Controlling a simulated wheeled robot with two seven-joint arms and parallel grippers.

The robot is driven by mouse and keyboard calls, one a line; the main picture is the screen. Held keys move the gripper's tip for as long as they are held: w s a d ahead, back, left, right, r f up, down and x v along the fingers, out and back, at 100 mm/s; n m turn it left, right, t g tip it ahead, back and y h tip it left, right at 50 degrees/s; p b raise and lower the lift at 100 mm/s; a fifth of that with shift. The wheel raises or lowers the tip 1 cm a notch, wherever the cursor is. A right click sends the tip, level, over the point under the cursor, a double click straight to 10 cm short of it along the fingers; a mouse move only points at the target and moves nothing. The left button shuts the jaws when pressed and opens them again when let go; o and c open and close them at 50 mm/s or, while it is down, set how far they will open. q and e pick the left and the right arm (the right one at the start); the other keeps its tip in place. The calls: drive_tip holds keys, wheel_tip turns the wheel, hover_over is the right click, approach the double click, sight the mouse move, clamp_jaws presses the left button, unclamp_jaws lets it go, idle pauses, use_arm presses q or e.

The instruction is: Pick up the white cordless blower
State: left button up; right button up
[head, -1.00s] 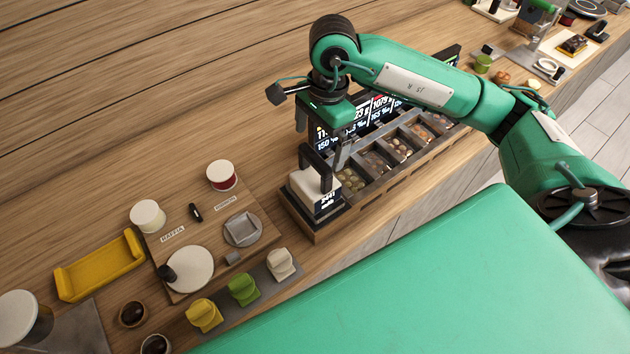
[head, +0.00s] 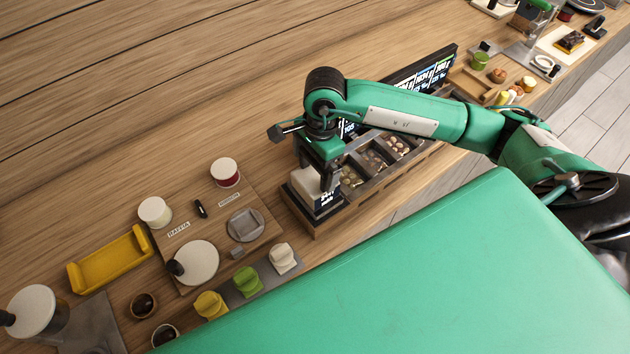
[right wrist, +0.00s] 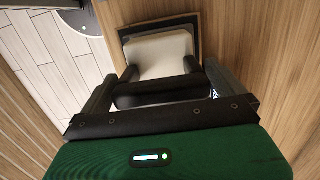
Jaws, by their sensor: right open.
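The white cordless blower (head: 307,184) appears to be the cream-white body with a black handle, standing in a dark wooden stand at the near end of the chocolate tray. It also shows in the right wrist view (right wrist: 160,54), with its black handle (right wrist: 155,96) crossing between my fingers. My right gripper (head: 318,170) is right above the blower, pointing down, and hides part of it and most of the handle. In the right wrist view the fingers (right wrist: 162,90) are spread on either side of the handle; I cannot tell whether they touch it. My left gripper is not in view.
The compartmented chocolate tray (head: 400,165) with lit price displays (head: 425,70) runs right beside the blower. A wooden board (head: 187,236) with ribbon spools lies to the left, near a yellow holder (head: 112,262) and several coloured blocks (head: 247,280). The wooden counter behind is clear.

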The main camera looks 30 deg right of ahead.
drive_tip(key=c, duration=0.9)
drive_tip(key=shift+r, duration=0.2)
drive_tip(key=shift+r, duration=0.2)
drive_tip(key=shift+r+b, duration=2.9)
drive_tip(key=shift+r, duration=6.75)
